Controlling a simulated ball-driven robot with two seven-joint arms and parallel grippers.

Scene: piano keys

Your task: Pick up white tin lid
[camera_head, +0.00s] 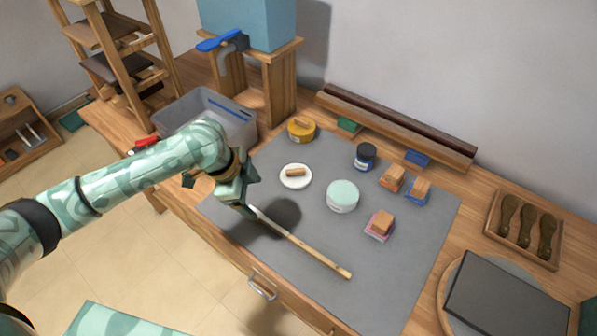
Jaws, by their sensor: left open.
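A flat white disc (295,183) with a small tan bar on top lies on the grey mat (400,260); it looks like the white tin lid. Right of it stands a round white tin (342,196) with a pale mint top. My left gripper (248,212) is open, pointing down over the mat's left part, to the left of and nearer than the white disc, apart from it. A long wooden stick (315,256) lies on the mat, its pale far end close to my fingertips; I cannot tell whether they touch. My right gripper is out of view.
A grey bin (207,112) and a blue tank (250,25) are at the back left. A brush tray (523,229) is at the right. The mat's front right is clear.

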